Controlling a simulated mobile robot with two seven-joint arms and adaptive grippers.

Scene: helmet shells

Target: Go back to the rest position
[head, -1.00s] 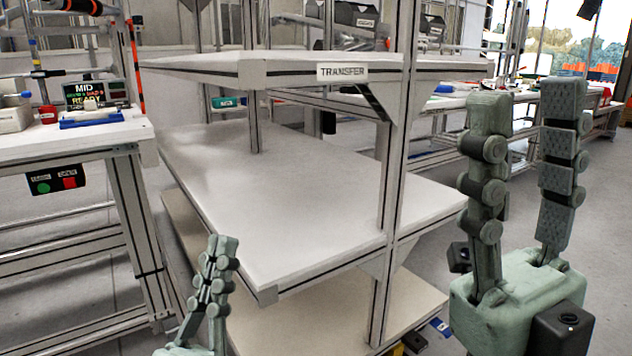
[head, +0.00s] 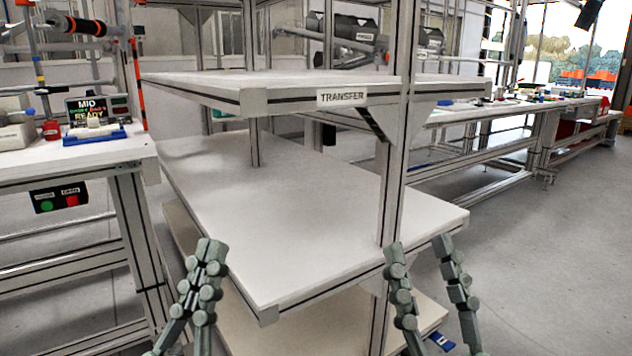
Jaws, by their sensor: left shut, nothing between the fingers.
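My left gripper (head: 210,245) is at the lower left of the head view. Its fingers point up and lie together, with nothing between them. My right gripper (head: 417,246) is at the lower right of the head view. Its two fingers stand well apart and it is empty. Both grippers show in front of the transfer rack's middle shelf (head: 300,205), one near its left front corner and one near its right front corner. I cannot tell whether either touches the rack. The lower parts of both grippers are cut off by the picture's bottom edge.
The rack's upper shelf carries a TRANSFER label (head: 341,96); its middle shelf is bare. A workbench (head: 75,152) at left holds a sign and has a button box (head: 58,198). Another long bench (head: 500,108) runs at the back right. The floor at right is clear.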

